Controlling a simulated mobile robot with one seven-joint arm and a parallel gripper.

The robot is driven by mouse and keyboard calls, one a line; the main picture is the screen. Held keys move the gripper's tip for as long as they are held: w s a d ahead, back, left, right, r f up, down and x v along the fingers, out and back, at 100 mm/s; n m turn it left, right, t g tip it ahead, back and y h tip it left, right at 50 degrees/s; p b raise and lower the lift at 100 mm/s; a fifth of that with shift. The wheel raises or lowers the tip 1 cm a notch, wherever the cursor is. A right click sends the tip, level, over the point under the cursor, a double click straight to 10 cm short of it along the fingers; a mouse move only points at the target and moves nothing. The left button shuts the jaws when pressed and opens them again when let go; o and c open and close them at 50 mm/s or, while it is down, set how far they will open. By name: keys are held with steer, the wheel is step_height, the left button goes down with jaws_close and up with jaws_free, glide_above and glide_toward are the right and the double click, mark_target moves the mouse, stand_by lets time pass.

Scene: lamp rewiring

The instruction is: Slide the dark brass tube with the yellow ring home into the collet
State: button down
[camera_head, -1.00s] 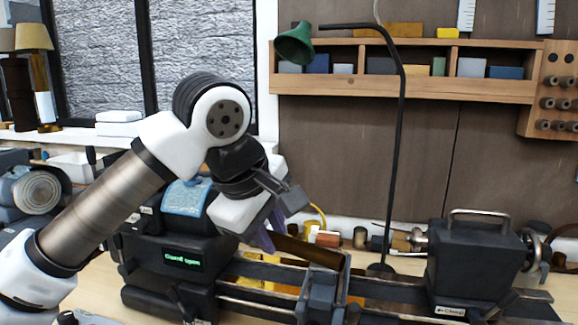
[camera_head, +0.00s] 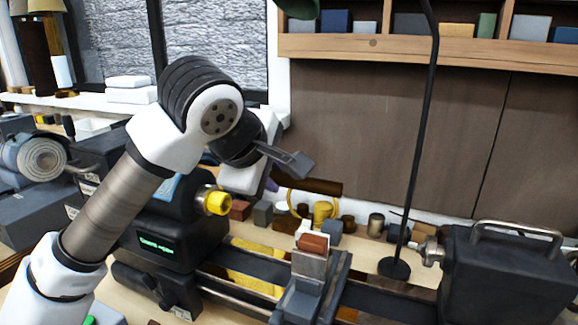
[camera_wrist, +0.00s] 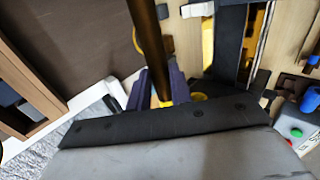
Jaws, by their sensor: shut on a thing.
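My gripper (camera_wrist: 162,90) is shut on the dark brass tube (camera_wrist: 145,35). In the wrist view its purple fingers clasp the tube, which runs up out of the picture, and a small yellow patch shows between them, perhaps the ring. In the head view the tube (camera_head: 318,187) sticks out to the right of my gripper, above the lathe bed; my wrist hides its other end. The headstock (camera_head: 160,230) stands at left with a yellow collet nose (camera_head: 217,202) facing right. The nose and the tube are apart. The headstock's green display text is too blurred to read.
A rest (camera_head: 308,285) with a reddish-brown block on top stands mid-bed. The tailstock (camera_head: 505,275) is at right. A thin black lamp stand (camera_head: 417,150) rises behind the bed. Small blocks and brass parts line the back of the bench.

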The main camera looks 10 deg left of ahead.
step_height(320, 180, down, 7)
steer(key=b, duration=0.3)
steer(key=shift+a+f, duration=0.15)
steer(key=shift+a, duration=0.25)
stand_by(0.6)
steer(key=shift+b, duration=1.15)
stand_by(0.7)
steer(key=shift+w+a+b, duration=0.15)
steer(key=shift+w+a, duration=0.05)
steer(key=shift+a, duration=0.65)
steer(key=shift+w+a+b, duration=0.15)
steer(key=shift+w+a, duration=0.05)
steer(key=shift+a, duration=0.6)
stand_by(0.4)
steer(key=c, duration=1.2)
jaws_free()
steer(key=shift+o, duration=0.2)
steer(key=shift+s, duration=0.1)
